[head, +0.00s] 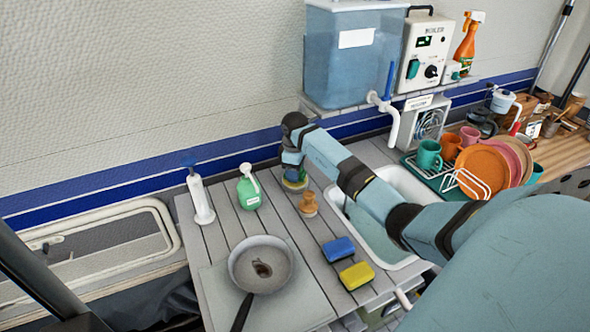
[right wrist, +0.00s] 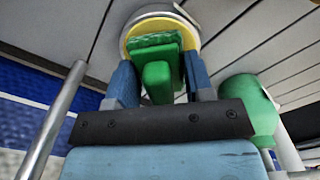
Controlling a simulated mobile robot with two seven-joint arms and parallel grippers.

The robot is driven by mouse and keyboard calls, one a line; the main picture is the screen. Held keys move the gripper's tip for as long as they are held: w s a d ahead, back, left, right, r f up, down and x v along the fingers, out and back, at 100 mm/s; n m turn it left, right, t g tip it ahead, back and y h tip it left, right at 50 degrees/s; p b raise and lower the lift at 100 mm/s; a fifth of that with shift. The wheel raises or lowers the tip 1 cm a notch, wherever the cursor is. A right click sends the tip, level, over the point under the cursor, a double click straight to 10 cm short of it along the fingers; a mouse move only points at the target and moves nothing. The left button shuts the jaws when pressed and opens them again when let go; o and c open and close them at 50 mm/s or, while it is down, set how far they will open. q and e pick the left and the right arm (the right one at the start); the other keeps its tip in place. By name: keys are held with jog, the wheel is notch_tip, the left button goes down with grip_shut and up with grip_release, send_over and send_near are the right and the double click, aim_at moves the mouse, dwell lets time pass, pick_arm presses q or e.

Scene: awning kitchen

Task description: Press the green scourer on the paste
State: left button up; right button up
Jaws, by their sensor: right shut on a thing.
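My right gripper (head: 292,160) points down at the back of the slatted counter, near the wall. In the right wrist view its two blue fingers (right wrist: 160,78) are shut on the block-like grip of the green scourer (right wrist: 157,66). The scourer's wider green pad lies over the yellow paste (right wrist: 187,34) in a round, pale-rimmed tin (right wrist: 124,45). Whether pad and paste touch cannot be told. In the head view the tin (head: 296,184) is small and partly hidden by the gripper. My left gripper is not in view.
A green pump bottle (head: 249,190) stands close left of the tin, and a wooden-looking knob (head: 308,204) close in front. A white plunger-like tool (head: 201,200), a pan (head: 262,265), blue sponge (head: 338,249) and yellow sponge (head: 356,276) are also there. My arm crosses the sink (head: 405,183).

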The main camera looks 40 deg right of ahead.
jog(key=shift+f, duration=0.55)
dwell(2.0)
notch_tip(320, 180, up, 2)
jog(key=shift+r+p, duration=0.15)
jog(key=shift+p, duration=1.05)
notch_tip(320, 180, up, 2)
jog(key=shift+r+p, duration=0.1)
jog(key=shift+p, duration=0.85)
jog(key=shift+r+p, duration=1.2)
jog(key=shift+r, duration=0.05)
